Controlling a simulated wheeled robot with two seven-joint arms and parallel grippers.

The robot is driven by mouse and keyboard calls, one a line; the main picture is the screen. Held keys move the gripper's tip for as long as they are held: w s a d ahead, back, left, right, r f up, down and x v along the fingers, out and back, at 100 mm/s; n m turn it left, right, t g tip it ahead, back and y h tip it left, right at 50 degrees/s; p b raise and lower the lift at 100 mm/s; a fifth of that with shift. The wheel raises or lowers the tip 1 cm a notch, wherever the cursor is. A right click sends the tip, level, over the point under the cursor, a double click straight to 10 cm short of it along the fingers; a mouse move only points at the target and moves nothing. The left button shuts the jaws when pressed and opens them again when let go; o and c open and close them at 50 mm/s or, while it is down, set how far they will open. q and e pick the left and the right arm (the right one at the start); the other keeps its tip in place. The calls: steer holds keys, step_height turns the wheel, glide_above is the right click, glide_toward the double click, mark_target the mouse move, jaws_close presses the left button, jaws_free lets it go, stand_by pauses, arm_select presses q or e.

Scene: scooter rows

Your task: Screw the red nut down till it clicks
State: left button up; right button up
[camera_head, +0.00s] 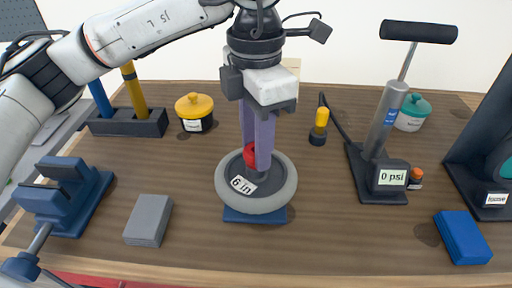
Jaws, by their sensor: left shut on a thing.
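A grey wheel (285,198) marked "6 in" lies flat on a blue base (254,216) in the middle of the bench. The red nut (249,155) is at the wheel's centre, partly hidden by the fingers. My left gripper (259,160) points straight down over the wheel's centre, its purple fingers shut on the red nut. Whether the nut is seated cannot be seen. My right gripper is not in view.
A pump (383,130) reading "0 psi" stands right of the wheel. A blue vise (62,196) and grey block (149,220) are at left, a blue block (462,237) at right. A yellow-lidded pot (195,112) stands behind. Bare wood lies between wheel and grey block.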

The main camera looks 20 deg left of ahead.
arm_select(q)
steer(key=m, duration=0.3)
steer(key=shift+b, duration=0.3)
steer(key=m, duration=0.4)
steer(key=shift+b, duration=0.35)
steer(key=shift+r+m, duration=0.1)
steer(key=shift+m, duration=0.5)
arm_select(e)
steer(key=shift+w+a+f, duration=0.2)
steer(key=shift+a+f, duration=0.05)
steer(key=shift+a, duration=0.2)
arm_select(q)
steer(key=o, duration=1.1)
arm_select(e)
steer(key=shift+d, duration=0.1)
